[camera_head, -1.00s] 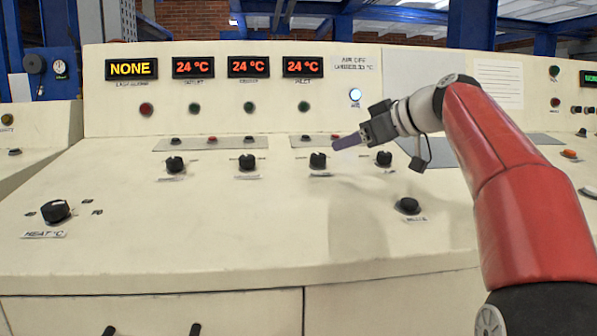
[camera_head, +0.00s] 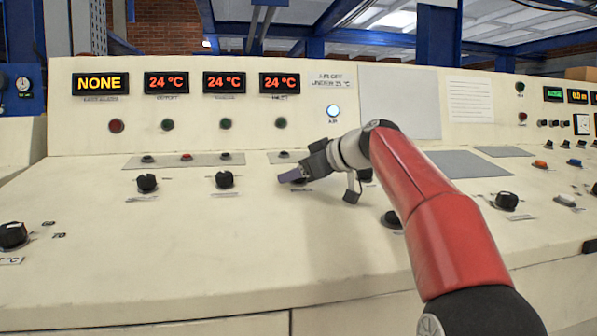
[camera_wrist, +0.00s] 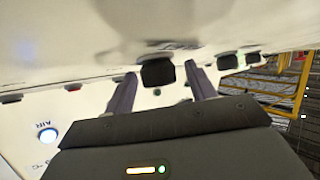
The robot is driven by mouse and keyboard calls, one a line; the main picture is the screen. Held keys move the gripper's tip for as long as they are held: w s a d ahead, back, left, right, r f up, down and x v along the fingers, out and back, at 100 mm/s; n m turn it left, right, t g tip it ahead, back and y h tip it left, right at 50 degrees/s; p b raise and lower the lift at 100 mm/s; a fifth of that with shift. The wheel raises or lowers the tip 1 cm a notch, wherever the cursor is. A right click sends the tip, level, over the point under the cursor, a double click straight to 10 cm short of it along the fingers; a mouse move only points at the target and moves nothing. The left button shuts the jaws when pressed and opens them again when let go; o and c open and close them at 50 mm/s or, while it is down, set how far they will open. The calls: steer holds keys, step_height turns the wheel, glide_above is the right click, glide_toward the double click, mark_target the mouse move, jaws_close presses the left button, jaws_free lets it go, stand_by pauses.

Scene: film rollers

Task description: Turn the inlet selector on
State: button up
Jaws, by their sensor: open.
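The inlet selector is a black knob on the cream console, below the rightmost 24 °C display (camera_head: 280,83). In the head view my gripper (camera_head: 292,176) is at it and hides most of it. In the wrist view the black knob (camera_wrist: 157,72) shows between the two purple fingers of my gripper (camera_wrist: 161,74). The fingers are open, one on each side, with a gap visible beside the knob. I cannot tell how far they reach past its face. The knob's pointer direction is not readable.
Similar black knobs stand to the left, a near one (camera_head: 224,180) and a farther one (camera_head: 147,183). Another knob (camera_head: 391,218) is partly behind my arm. A lit white AIR button (camera_head: 333,111) is above.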

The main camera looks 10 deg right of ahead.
steer(key=shift+c, duration=0.3)
steer(key=c, duration=0.9)
